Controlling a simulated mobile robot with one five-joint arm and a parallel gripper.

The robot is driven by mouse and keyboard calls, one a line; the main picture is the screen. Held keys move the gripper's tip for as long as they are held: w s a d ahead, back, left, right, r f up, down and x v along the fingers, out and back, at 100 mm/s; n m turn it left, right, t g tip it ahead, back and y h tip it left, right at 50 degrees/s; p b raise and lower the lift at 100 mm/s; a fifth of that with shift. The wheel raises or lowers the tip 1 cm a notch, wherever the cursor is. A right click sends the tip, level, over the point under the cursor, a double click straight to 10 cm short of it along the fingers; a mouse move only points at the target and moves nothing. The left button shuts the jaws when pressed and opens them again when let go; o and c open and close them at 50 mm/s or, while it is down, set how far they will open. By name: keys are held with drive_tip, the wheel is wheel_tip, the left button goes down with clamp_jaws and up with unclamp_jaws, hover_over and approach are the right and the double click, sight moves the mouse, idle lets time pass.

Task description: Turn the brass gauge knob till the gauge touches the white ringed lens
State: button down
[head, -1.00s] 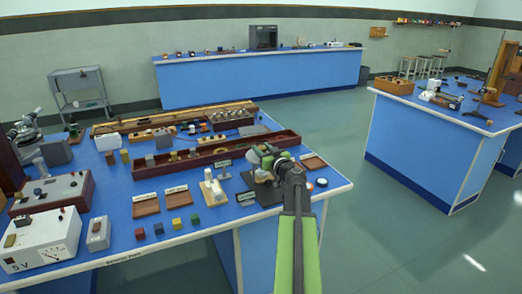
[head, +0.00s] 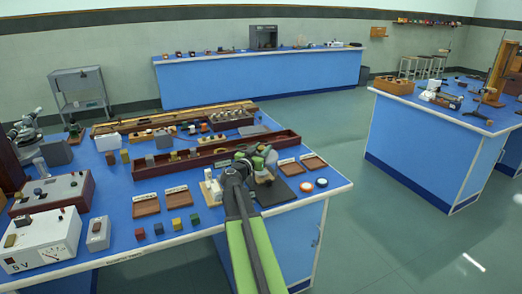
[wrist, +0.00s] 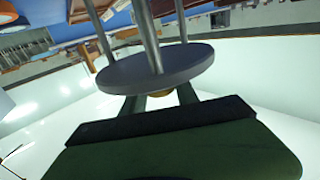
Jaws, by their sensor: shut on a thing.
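In the wrist view my gripper (wrist: 161,101) is shut on the brass knob (wrist: 160,94), of which only a small edge shows beneath a grey disc. This disc (wrist: 155,70) and its several upright rods look like the gauge. In the head view my gripper (head: 262,157) is over a dark plate (head: 275,194) near the bench's right end. My wrist partly covers the gauge there. A pale piece (head: 264,178) shows on the plate; I cannot tell whether it is the white ringed lens. Any contact between gauge and lens is hidden.
Two small ringed discs, one (head: 307,186) and another (head: 321,182), lie right of the plate. A white block stand (head: 211,187) is close on the left. A long wooden box (head: 150,172) runs behind. Floor is clear to the right.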

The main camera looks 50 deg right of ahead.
drive_tip(key=m+g, duration=0.2)
drive_tip(key=g, duration=0.1)
drive_tip(key=m+g, duration=0.2)
drive_tip(key=g, duration=0.1)
drive_tip(key=w+m+g, duration=0.1)
drive_tip(key=m+g, duration=0.1)
drive_tip(key=g, duration=0.1)
drive_tip(key=shift+g, duration=0.3)
drive_tip(key=m+g+y, duration=0.1)
drive_tip(key=m+g, duration=0.2)
drive_tip(key=g, duration=0.1)
drive_tip(key=shift+r, duration=0.1)
drive_tip(key=shift+s+m+g+y, duration=0.15)
drive_tip(key=shift+m+g+y, duration=0.45)
drive_tip(key=shift+g, duration=0.3)
drive_tip(key=shift+s+m+g, duration=0.1)
drive_tip(key=shift+m+g, duration=0.2)
drive_tip(key=c, duration=0.9)
unclamp_jaws()
drive_tip(key=shift+c, duration=0.2)
drive_tip(key=shift+s, duration=0.1)
